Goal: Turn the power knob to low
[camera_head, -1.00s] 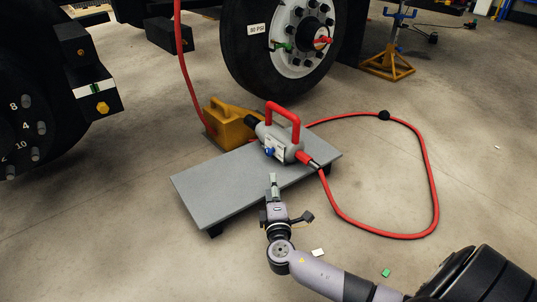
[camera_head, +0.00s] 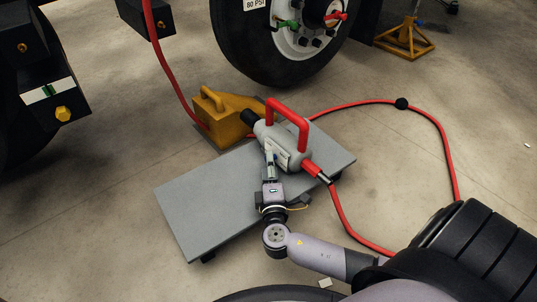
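The grey power tool (camera_head: 268,132) with a red top handle (camera_head: 290,115) lies on the low grey platform (camera_head: 195,205). Its near side carries a pale label panel, and the blue knob seen there earlier is now largely hidden behind my gripper. My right gripper (camera_head: 269,158) reaches in from the lower right, with its fingertips at the tool's near side, where the knob is. The fingers look close together; whether they touch or grip the knob cannot be told. My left gripper is not in view.
A red hose (camera_head: 346,215) runs from the tool in a loop on the floor to the right. A yellow wheel chock (camera_head: 222,125) stands behind the platform. A large truck wheel (camera_head: 262,50) is at the back. The platform's left part is bare.

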